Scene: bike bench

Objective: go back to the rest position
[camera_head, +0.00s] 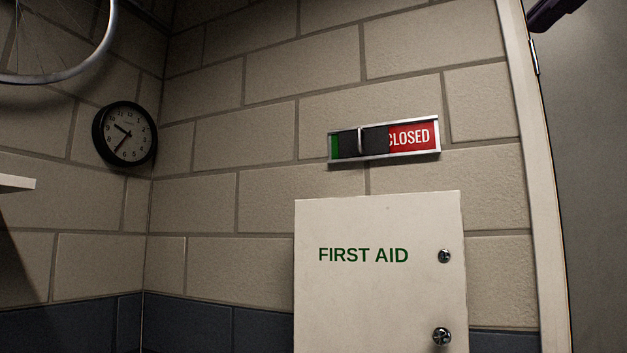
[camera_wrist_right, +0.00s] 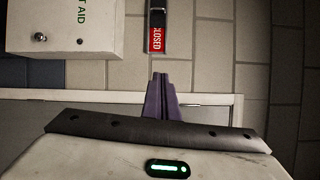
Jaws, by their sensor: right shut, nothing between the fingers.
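The shop sign (camera_head: 335,160) is a silver-framed strip on the block wall above the first aid cabinet. Its dark slider (camera_head: 375,139) with a metal handle (camera_head: 360,139) covers the left and middle part. A narrow green strip shows at the left end, and red with "CLOSED" shows at the right, the C partly covered. In the right wrist view the sign's red part (camera_wrist_right: 157,40) is beyond my purple fingertips. My right gripper (camera_wrist_right: 161,78) is shut and empty, apart from the sign. Part of it shows at the head view's top right corner (camera_head: 548,14). My left gripper is not in view.
The white first aid cabinet (camera_head: 380,290) with two round knobs stands out below the sign. A door frame (camera_head: 535,150) and grey door (camera_head: 590,180) are at the right. A clock (camera_head: 125,134), a wheel (camera_head: 70,76) and a shelf edge (camera_head: 15,183) are at the left.

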